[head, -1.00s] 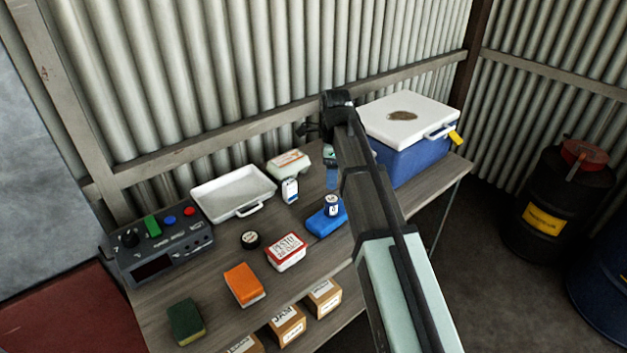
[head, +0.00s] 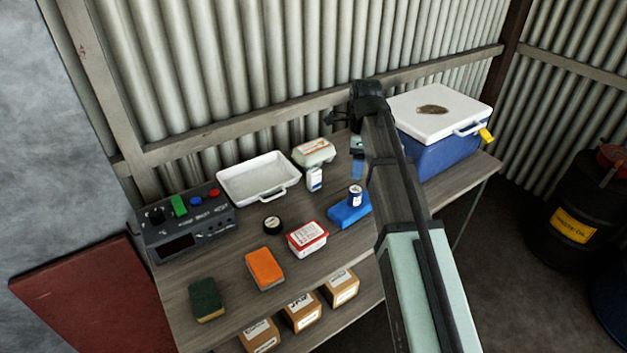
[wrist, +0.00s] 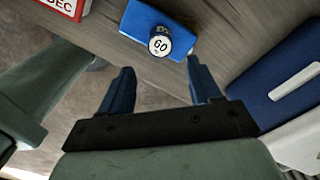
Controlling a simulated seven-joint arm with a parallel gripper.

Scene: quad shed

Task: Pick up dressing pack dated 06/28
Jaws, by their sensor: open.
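No date is readable on any item, so I cannot tell which is the dressing pack dated 06/28. A white, red-edged pack with a printed label (head: 307,239) lies mid-bench; its corner shows in the wrist view (wrist: 62,8). Three labelled cardboard boxes (head: 341,288) sit on the lower shelf, their print too small to read. My gripper (head: 357,172) points down over the bench, partly hidden by my arm. In the wrist view its blue fingers (wrist: 160,78) are apart with nothing between them. A blue block (head: 345,212) with a small tin (head: 355,196) on it lies ahead of them.
A blue cooler with a white lid (head: 440,112) stands right of my gripper.

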